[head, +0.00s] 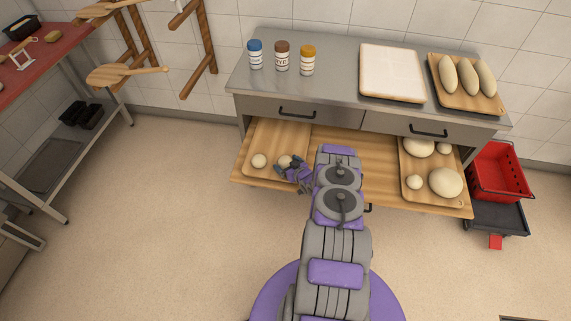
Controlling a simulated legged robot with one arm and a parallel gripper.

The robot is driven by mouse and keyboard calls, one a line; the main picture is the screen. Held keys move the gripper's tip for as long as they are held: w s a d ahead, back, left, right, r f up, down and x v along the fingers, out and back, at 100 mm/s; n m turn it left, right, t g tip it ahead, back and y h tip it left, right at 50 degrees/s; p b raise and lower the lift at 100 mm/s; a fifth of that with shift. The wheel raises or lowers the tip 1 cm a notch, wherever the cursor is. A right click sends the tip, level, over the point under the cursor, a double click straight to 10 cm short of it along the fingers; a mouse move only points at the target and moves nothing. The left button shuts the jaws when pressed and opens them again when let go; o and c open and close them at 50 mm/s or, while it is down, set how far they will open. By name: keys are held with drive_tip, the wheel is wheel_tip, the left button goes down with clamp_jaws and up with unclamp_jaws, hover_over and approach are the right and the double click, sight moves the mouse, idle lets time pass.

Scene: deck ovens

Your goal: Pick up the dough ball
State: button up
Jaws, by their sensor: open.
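Pale dough balls lie on wooden boards on a pulled-out wooden shelf (378,172) below the counter. On the left board (290,133) there is a small dough ball (259,160) and another dough ball (285,161) right by my gripper (288,170). My gripper is open, and its fingers partly cover that second ball; I cannot tell whether they touch it. On the right board (432,192) lie several dough balls, two large (446,183) and two small (414,182).
The steel counter (335,80) above bears three jars (282,57), a white-topped tray (391,72) and a board with three loaves (467,76). Its drawer fronts overhang the shelf. A red crate (497,172) stands at right. The floor in front is clear.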

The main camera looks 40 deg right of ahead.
drive_tip(key=shift+c, duration=0.2)
drive_tip(key=c, duration=1)
